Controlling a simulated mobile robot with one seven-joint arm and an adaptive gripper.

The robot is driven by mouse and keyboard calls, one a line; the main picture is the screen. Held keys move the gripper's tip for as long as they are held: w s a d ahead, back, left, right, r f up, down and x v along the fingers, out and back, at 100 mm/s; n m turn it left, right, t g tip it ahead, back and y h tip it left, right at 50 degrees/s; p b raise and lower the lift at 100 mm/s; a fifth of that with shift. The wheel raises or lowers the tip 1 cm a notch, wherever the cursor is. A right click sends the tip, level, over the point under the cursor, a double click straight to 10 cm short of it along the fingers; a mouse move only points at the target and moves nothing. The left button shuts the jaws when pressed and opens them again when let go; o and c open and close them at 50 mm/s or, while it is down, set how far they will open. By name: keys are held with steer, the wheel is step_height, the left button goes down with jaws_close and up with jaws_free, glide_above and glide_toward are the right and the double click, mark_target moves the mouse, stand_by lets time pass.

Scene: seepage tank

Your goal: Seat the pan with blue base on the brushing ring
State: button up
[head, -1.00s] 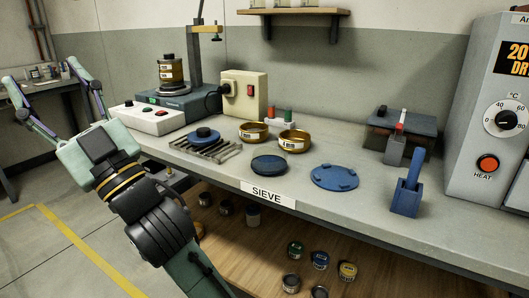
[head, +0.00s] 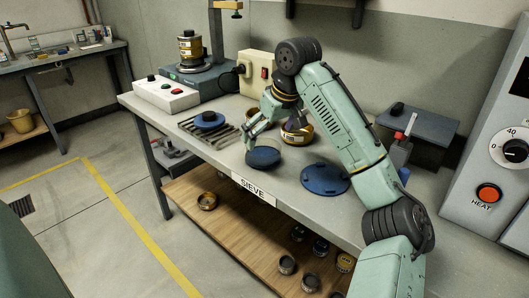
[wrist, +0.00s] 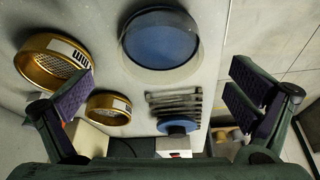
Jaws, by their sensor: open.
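The pan with blue base (head: 263,158), a shallow dish with a clear-looking wall, sits on the bench behind the SIEVE label. It also shows at the top of the wrist view (wrist: 160,40). The brushing ring appears to be the flat blue disc with raised tabs (head: 325,179), lying to the pan's right with nothing on it. My gripper (head: 252,137) is over the bench close to the pan, at its back left. In the wrist view my gripper (wrist: 160,95) has its fingers wide apart, with nothing between them. The ring is outside the wrist view.
Brass sieves stand near the pan, one (head: 297,134) partly behind my arm and another in the wrist view (wrist: 108,108). A slotted rack with a blue-topped piece (head: 209,120) lies left. A brush holder (head: 402,150) and grey box (head: 418,130) stand right.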

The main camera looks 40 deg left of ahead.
mark_target(263, 155)
steer(key=shift+p+x, duration=0.9)
steer(key=shift+x, duration=2.6)
steer(key=shift+d, duration=0.15)
steer(key=shift+c, duration=0.6)
steer(key=c, duration=1)
